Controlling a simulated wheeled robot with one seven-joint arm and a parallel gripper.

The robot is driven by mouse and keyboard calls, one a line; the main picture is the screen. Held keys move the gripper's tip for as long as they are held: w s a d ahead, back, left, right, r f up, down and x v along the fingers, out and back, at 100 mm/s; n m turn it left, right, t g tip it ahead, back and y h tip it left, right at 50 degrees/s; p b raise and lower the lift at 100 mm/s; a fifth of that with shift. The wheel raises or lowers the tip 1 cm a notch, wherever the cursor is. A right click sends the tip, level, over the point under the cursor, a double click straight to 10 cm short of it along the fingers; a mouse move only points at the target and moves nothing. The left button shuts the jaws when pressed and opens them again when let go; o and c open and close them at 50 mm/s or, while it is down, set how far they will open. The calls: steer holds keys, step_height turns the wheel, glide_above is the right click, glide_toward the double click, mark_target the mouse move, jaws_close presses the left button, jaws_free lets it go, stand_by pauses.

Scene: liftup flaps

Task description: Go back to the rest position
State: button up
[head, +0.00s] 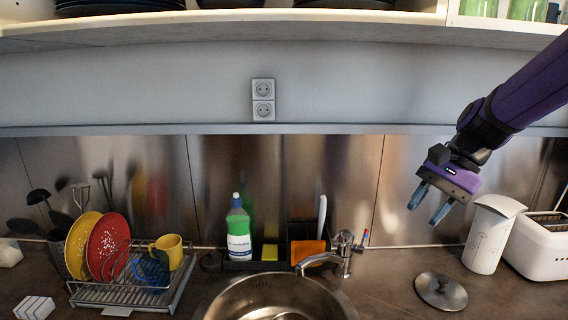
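My gripper (428,205) is at the right of the head view, at the end of my purple arm, which comes in from the upper right edge. Its two fingers point down and to the left, with a clear gap between them. It is open and nothing shows between the fingers. It hangs in the air in front of the metal backsplash, above the counter and up and left of the white kettle (487,237).
An open shelf (300,24) with dishes runs along the top. Below are a dish rack (128,293), a soap bottle (238,230), a sink (285,299), a faucet (342,252), a metal lid (441,291) and a white toaster (540,247). The air mid-view is clear.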

steer(key=s+d+r+n+t+h, duration=0.2)
steer(key=s+r+n+t+h, duration=0.1)
steer(key=s, duration=0.5)
steer(key=s+d+r+n+t+h, duration=0.2)
steer(key=s+r+n+t+h, duration=0.1)
steer(key=s+n, duration=0.3)
steer(key=shift+s+r+t, duration=0.2)
steer(key=shift+s+t, duration=0.1)
steer(key=shift+s, duration=1.05)
steer(key=shift+w, duration=0.1)
stand_by(0.3)
